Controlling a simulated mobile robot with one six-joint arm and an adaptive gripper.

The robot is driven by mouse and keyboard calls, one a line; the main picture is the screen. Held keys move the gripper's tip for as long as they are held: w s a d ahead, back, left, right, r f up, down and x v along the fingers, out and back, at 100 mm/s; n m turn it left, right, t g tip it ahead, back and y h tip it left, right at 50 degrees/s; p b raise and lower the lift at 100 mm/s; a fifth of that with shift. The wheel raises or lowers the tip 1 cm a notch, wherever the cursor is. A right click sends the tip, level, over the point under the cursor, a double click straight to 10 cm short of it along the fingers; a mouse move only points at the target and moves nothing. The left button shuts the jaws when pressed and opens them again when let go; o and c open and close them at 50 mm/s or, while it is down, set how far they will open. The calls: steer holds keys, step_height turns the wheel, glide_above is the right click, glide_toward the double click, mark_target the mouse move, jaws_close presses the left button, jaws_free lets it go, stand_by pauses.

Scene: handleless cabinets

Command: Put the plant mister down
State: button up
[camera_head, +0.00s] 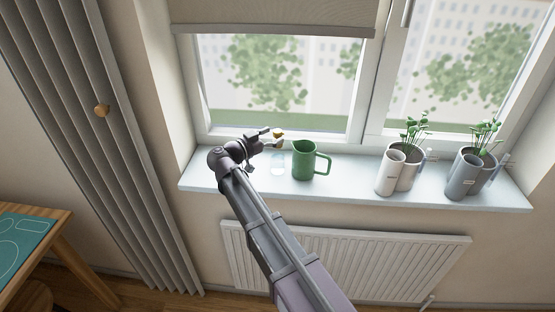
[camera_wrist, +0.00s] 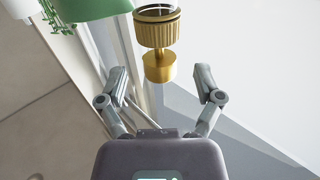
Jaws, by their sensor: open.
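The plant mister has a gold top and a clear body. In the head view its clear body (camera_head: 278,163) appears to stand upright on the windowsill (camera_head: 340,188), left of a green mug. In the wrist view its ribbed gold collar and knob (camera_wrist: 158,36) are ahead of my gripper (camera_wrist: 162,82), in line with the gap between the fingers. The fingers are spread apart with nothing clamped between them. In the head view my gripper (camera_head: 270,136) is beside the gold top, over the left part of the sill. The mister's lower body is largely out of the wrist view.
The green mug (camera_head: 304,160) stands close right of the mister. Farther right are a white planter (camera_head: 390,173) and a grey planter (camera_head: 466,174) with plants. The window is behind, a radiator (camera_head: 340,260) below. Sill is free between mug and white planter.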

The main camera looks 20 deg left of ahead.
steer(key=shift+x, duration=1.05)
jaws_close()
